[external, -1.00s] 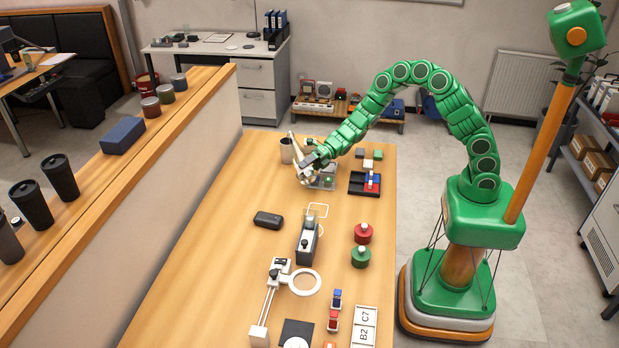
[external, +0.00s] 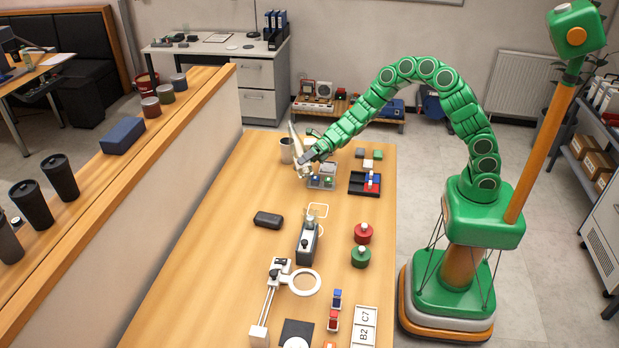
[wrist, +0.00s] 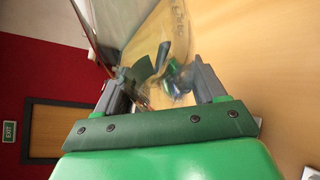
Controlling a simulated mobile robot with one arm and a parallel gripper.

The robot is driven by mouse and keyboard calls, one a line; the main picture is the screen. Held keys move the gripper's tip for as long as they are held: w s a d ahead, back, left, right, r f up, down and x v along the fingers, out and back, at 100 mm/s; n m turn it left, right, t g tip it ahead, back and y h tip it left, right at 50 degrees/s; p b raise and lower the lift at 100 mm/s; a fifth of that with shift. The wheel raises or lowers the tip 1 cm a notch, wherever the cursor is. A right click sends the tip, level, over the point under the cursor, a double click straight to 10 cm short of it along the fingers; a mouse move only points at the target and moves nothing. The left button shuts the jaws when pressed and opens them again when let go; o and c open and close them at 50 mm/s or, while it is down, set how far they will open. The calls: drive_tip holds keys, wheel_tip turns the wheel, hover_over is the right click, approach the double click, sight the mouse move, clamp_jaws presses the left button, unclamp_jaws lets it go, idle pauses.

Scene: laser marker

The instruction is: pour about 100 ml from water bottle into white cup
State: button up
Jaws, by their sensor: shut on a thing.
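My gripper (external: 304,161) is at the far end of the wooden table, shut on a clear, see-through thing that looks like the water bottle. In the wrist view, the fingers of my gripper (wrist: 162,88) stand on both sides of this clear curved body (wrist: 172,32), which has faint lettering and is tilted in the picture.
A black tray (external: 364,184) is further right. A dark case (external: 268,220) and a grey device (external: 308,240) stand nearer. The table's left middle is clear.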

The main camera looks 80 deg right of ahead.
drive_tip(key=shift+w+d+f+n+h, duration=0.3)
drive_tip(key=shift+w+d+f+n, duration=0.15)
drive_tip(key=shift+d+n, duration=0.15)
drive_tip(key=shift+w+d+r+n+h, duration=0.1)
drive_tip(key=shift+w+d+n+h, duration=0.3)
drive_tip(key=shift+d+n, duration=0.25)
drive_tip(key=shift+w+d+n+t+h+b, duration=0.2)
drive_tip(key=shift+w+d+n+h+b, duration=0.15)
drive_tip(key=shift+n, duration=0.3)
drive_tip(key=shift+w+d+n+t+h+b, duration=0.2)
drive_tip(key=shift+d+n+h, duration=0.1)
drive_tip(key=shift+n+h, duration=0.25)
drive_tip(key=shift+w+d+f+n+h, duration=0.1)
drive_tip(key=shift+d+f+n, duration=0.1)
drive_tip(key=shift+f, duration=0.35)
drive_tip(key=shift+w+d+f+n+h, duration=0.1)
drive_tip(key=shift+d+f+n, duration=0.15)
drive_tip(key=shift+f, duration=0.25)
drive_tip(key=shift+w+d+f+n+h, duration=0.1)
drive_tip(key=shift+d+f+n, duration=0.1)
drive_tip(key=shift+f, duration=0.35)
drive_tip(key=shift+w+d+f+n+t+h+b, duration=0.1)
drive_tip(key=shift+w+d+n+t+h+b, duration=0.25)
drive_tip(key=shift+d+n+t, duration=0.2)
drive_tip(key=shift+w+d, duration=0.1)
drive_tip(key=shift+d, duration=0.05)
